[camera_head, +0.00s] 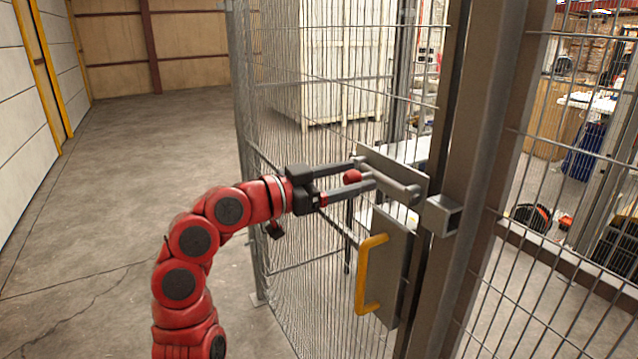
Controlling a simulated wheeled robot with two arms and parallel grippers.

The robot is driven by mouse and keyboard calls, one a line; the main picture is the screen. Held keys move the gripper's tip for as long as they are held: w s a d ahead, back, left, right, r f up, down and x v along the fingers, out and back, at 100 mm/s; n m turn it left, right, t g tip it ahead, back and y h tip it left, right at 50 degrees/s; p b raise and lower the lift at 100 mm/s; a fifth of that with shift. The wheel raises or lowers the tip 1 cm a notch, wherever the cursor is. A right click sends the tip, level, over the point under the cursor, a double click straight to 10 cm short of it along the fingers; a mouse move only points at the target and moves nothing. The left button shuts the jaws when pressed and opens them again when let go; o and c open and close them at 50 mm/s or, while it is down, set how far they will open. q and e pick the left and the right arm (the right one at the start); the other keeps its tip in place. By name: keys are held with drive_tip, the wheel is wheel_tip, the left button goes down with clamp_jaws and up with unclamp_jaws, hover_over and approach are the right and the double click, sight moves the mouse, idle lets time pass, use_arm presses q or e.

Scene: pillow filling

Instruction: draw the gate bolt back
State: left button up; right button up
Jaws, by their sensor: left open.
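The gate bolt (392,187) is a grey rod on a metal plate (402,170) fixed to the mesh gate. Its red knob (352,177) is at the bolt's left end. A square, hollow keeper (441,215) sits on the post to the right, close to the bolt's right end; I cannot tell whether the rod enters it. My left gripper (362,176) is open, with one finger above the red knob and one below it. The knob shows between the fingers; whether they touch it is unclear. My right gripper is out of view.
A yellow handle (369,275) on a grey plate stands below the bolt. The gate post (462,200) rises right of it, with more mesh fence beyond. A large white crate (333,65) stands behind the mesh. The concrete floor (120,190) at left is clear.

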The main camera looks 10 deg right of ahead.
use_arm(q)
drive_tip(key=b+v, duration=0.2)
drive_tip(key=v, duration=1.5)
